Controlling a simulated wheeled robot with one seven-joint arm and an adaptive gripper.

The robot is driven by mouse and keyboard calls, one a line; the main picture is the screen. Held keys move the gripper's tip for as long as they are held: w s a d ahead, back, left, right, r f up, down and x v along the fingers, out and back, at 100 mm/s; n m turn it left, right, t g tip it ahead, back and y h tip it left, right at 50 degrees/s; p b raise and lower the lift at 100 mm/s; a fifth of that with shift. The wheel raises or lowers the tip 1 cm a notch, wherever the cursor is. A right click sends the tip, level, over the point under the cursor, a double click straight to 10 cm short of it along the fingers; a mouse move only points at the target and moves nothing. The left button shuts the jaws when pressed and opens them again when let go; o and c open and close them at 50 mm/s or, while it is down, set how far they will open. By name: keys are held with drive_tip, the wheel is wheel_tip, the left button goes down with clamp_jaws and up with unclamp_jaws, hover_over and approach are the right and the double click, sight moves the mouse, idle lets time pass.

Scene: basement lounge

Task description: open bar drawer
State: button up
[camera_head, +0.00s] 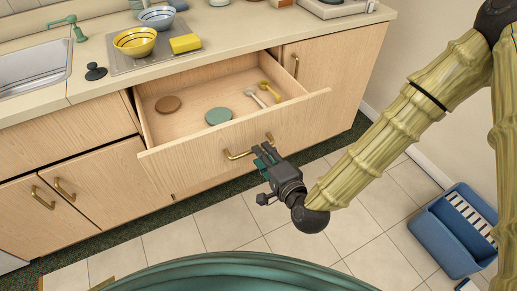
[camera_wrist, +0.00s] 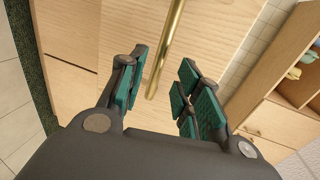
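The bar drawer (camera_head: 205,160) is pulled well out from the wooden counter, and its inside shows from above. Its brass handle (camera_head: 237,156) runs along the front face. My gripper (camera_head: 266,156) is at the right part of the handle, in front of the drawer face. In the wrist view the brass handle (camera_wrist: 170,45) passes between the two teal-padded fingers of my gripper (camera_wrist: 163,82). Gaps show between the handle and both fingers, so they look open. Whether any pad touches the handle is hidden in the head view.
The drawer holds a brown disc (camera_head: 168,104), a green disc (camera_head: 218,116), and white and yellow utensils (camera_head: 271,92). Bowls (camera_head: 135,42) and a yellow sponge (camera_head: 185,43) stand on the counter. A blue bin (camera_head: 452,237) is on the floor at right. Tiled floor before the drawer is clear.

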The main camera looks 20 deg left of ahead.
drive_tip(key=v, duration=0.3)
idle(0.5)
drive_tip(key=s+d+f+n+g+h+p, duration=0.2)
drive_tip(key=s+d+f+h, duration=0.15)
drive_tip(key=d+f, duration=0.45)
drive_tip(key=s+d+f+n+g+h+p, duration=0.2)
drive_tip(key=s+d+f+g+p, duration=0.15)
drive_tip(key=d+f, duration=0.4)
drive_tip(key=s+d+f+n+g+h+p, duration=0.1)
drive_tip(key=s+d+f+n+g+h, duration=0.1)
drive_tip(key=s+d, duration=0.5)
drive_tip(key=s+d+f+n+g+h+p, duration=0.1)
drive_tip(key=s+d+f+n+g+h, duration=0.1)
drive_tip(key=s+d, duration=0.5)
drive_tip(key=d+f+g+h, duration=0.1)
drive_tip(key=d+h, duration=0.1)
drive_tip(key=d, duration=0.4)
drive_tip(key=shift+s+d+f+p, duration=0.15)
drive_tip(key=shift+d+f+p, duration=0.15)
drive_tip(key=shift+d+p, duration=0.1)
drive_tip(key=shift+r, duration=0.15)
